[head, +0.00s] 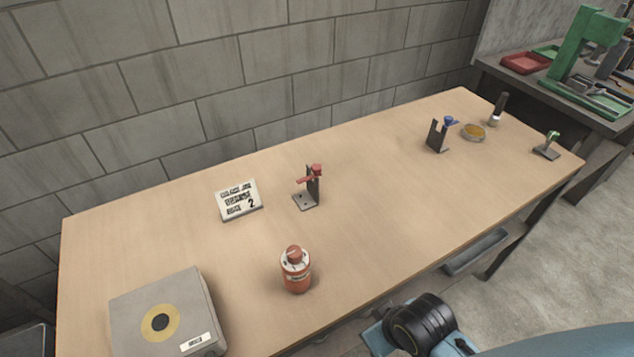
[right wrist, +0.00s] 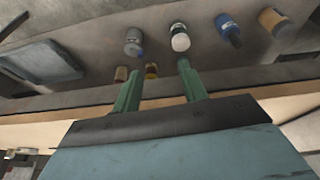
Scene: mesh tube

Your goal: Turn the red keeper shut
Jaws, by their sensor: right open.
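The red keeper (head: 309,179) sits on a dark upright metal bracket (head: 312,190) near the middle of the wooden table in the head view. It has a red bar pointing left and a red knob on top. I cannot tell exactly how far it is turned. My right gripper (right wrist: 158,75) shows in the right wrist view with its two green fingers apart and nothing between them. It is away from the keeper, which that view does not show. Part of my arm shows at the bottom of the head view. My left gripper is not in view.
A grey box (head: 165,315) is at front left. A blue-topped bracket (head: 438,134) stands farther right. The table between the brackets is clear.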

